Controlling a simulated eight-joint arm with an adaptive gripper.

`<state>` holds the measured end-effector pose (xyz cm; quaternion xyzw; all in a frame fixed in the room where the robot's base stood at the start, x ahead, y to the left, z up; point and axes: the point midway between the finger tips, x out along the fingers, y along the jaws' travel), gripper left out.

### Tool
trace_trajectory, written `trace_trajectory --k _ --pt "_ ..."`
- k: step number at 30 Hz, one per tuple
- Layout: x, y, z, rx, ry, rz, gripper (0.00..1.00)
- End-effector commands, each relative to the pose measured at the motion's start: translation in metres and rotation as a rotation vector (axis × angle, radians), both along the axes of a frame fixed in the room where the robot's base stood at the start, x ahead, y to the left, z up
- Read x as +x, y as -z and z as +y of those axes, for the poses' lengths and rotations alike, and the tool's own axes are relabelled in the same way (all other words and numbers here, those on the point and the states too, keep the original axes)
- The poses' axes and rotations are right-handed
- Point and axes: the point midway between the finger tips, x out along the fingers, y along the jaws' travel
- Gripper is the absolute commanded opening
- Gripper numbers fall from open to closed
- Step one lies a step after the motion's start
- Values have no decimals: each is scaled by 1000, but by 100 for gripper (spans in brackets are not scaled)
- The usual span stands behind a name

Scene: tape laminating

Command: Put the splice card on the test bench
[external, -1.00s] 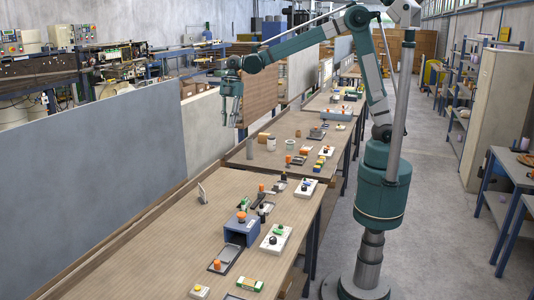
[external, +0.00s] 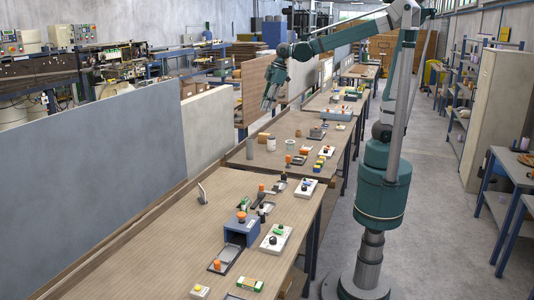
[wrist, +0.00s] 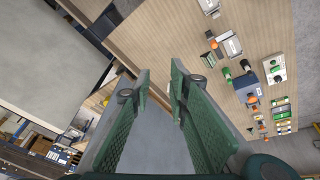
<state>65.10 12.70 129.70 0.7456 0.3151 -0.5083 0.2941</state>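My gripper (external: 269,104) is raised in the air above the middle bench in the external view, fingers pointing down. In the wrist view its two green fingers (wrist: 160,88) stand apart with nothing seen between them, so it is open. A thin grey card-like piece (external: 202,194) stands upright, slightly tilted, at the left of the near wooden bench (external: 165,235), well away from my gripper. I cannot tell for sure that this is the splice card. Several wooden benches stand in a row, and I cannot tell which is the test bench.
A blue box (external: 240,229), a dark tray (external: 225,259) and a white switch panel (external: 276,238) sit on the near bench. Small parts and cups stand on the middle bench (external: 240,163). A grey partition (external: 95,180) runs along the left. The near bench's left part is clear.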

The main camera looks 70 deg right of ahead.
Motion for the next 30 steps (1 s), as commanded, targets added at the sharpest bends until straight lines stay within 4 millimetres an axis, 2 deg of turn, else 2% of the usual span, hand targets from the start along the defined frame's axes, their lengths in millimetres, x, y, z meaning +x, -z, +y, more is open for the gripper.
trace_trajectory --k 3,14,30 --pt "-21 -1 -15 11 78 -17 18" --pt "-81 2 -54 59 317 -73 18" --pt "-166 30 -102 159 655 -166 18"
